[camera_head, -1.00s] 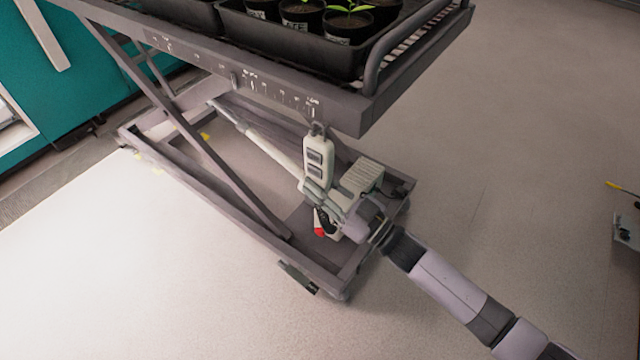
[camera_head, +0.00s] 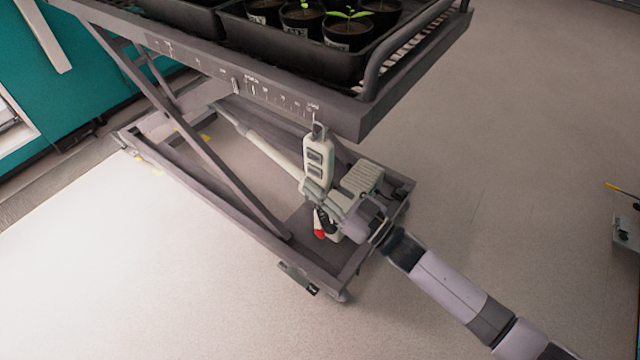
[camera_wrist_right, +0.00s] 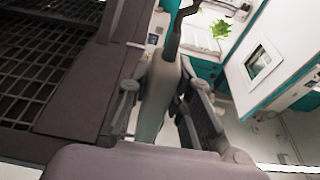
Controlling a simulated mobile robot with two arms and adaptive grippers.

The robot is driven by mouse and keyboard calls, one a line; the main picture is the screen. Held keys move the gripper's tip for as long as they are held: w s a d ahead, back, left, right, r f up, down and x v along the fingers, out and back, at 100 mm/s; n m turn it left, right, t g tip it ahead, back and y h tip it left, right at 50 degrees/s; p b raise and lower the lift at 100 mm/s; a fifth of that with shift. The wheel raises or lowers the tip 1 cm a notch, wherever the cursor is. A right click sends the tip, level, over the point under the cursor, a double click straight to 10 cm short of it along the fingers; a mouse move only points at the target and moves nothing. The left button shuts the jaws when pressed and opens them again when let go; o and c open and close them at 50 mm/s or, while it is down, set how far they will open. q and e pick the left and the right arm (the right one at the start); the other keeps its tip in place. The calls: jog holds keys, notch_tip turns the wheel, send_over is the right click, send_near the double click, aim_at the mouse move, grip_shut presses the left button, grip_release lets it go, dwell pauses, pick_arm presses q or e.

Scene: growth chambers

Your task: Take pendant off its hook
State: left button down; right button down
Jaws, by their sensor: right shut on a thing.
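The pendant (camera_head: 318,163) is a pale handheld control with dark buttons. In the head view it hangs upright below the edge of the cart's top, its upper end at the hook (camera_head: 319,130). My right gripper (camera_head: 312,188) is shut on the pendant's lower part. In the right wrist view the pendant (camera_wrist_right: 158,95) stands between the two fingers, with a dark hook piece (camera_wrist_right: 178,35) at its top. The lower end of the pendant is partly hidden by the gripper. My left gripper is not in view.
The lift cart (camera_head: 270,95) carries a black tray (camera_head: 290,62) of potted seedlings. Below are its slanted legs, a pale ribbed box (camera_head: 362,178) and a red part (camera_head: 320,234). Teal cabinets (camera_head: 90,60) stand at the left.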

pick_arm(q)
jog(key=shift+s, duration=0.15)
pick_arm(e)
jog(key=shift+s+a, duration=0.1)
jog(key=shift+s, duration=0.05)
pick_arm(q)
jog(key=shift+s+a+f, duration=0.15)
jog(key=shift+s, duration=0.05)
pick_arm(e)
jog(key=shift+s+a, duration=0.2)
jog(key=shift+s, duration=0.05)
pick_arm(q)
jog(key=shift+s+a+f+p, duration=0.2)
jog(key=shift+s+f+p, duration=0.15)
jog(key=shift+p, duration=0.1)
pick_arm(e)
jog(key=shift+s+a, duration=0.35)
jog(key=shift+s, duration=0.15)
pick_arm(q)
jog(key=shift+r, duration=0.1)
pick_arm(e)
jog(key=shift+s+a, duration=0.1)
jog(key=shift+s, duration=0.05)
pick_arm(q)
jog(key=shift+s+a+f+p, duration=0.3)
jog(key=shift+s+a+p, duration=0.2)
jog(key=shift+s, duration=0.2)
pick_arm(e)
jog(key=shift+s+a, duration=0.55)
jog(key=shift+s, duration=0.2)
